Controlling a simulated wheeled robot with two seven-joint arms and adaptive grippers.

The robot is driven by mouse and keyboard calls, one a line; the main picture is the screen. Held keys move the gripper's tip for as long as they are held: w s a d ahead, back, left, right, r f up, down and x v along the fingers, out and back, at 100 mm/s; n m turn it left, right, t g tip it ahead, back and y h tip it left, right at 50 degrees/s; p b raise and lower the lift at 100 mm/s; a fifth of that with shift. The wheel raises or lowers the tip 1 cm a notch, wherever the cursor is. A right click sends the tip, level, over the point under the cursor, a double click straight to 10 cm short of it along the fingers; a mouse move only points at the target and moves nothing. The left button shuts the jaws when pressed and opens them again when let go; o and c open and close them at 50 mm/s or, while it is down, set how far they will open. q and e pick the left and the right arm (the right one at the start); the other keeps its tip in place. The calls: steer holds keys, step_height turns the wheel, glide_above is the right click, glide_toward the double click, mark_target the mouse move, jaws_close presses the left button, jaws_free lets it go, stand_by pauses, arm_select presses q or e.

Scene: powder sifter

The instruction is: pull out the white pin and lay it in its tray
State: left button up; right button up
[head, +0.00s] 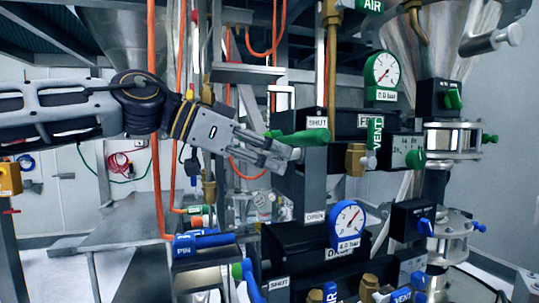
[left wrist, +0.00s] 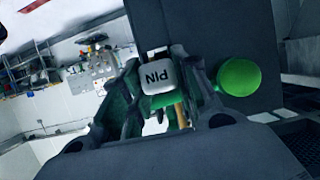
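My left gripper (head: 286,158) reaches in from the left to the front of the upper valve block, just below the green handle (head: 298,138). The pin's shaft is hidden. In the head view the gripper hides the pin. The green handle's round end (left wrist: 238,77) is close to the right finger. I cannot make out the pin's tray. My right gripper is not in view.
A blue part marked PIN (head: 184,246) is at the lower left. The lower valve block (head: 300,240) and blue gauge (head: 347,225) stand below the gripper. The green gauge (head: 382,69) is up right. An orange hose (head: 153,180) hangs near my left arm.

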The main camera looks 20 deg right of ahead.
arm_select(q)
steer(key=c, duration=0.4)
steer(key=shift+s+a+b, duration=0.15)
steer(key=shift+a+b, duration=0.2)
steer(key=shift+a, duration=4.35)
stand_by(2.3)
